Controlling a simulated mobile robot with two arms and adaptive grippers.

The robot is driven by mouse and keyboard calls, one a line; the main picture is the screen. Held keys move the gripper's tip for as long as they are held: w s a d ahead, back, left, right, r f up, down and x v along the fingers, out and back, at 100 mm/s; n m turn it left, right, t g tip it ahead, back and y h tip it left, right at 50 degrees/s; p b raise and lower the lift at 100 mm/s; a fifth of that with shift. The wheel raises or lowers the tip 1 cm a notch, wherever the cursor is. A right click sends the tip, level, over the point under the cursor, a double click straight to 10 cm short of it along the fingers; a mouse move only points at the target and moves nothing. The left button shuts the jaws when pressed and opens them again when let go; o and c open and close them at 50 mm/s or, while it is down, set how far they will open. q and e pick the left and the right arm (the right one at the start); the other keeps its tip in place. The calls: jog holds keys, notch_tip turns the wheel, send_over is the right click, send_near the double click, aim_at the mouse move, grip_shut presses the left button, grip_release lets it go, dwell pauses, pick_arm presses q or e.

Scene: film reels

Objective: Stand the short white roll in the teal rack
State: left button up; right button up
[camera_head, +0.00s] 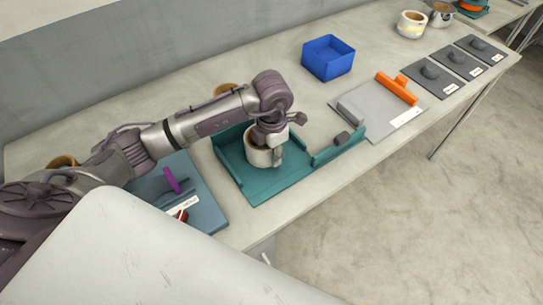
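The short white roll (257,158) is upright inside the teal rack (262,190), near its middle. I cannot tell whether its base rests on the rack floor or hangs slightly above it. The rack has low walls at its back left and right. My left gripper (272,150) points down at the roll from above, with one finger in front of the roll's right side. The other finger is hidden, so its grip is unclear. My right gripper is not in view.
A blue-grey tray (205,208) with a purple piece (172,180) lies left of the rack. A blue bin (328,57) stands behind. Dark pads (430,83) and another white roll (411,25) are farther right.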

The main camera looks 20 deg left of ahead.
pick_arm(q)
notch_tip(320, 180, up, 10)
jog(key=shift+f+b, duration=0.25)
jog(key=shift+b, duration=0.75)
jog(key=shift+r, duration=0.4)
jog(key=shift+r, duration=0.1)
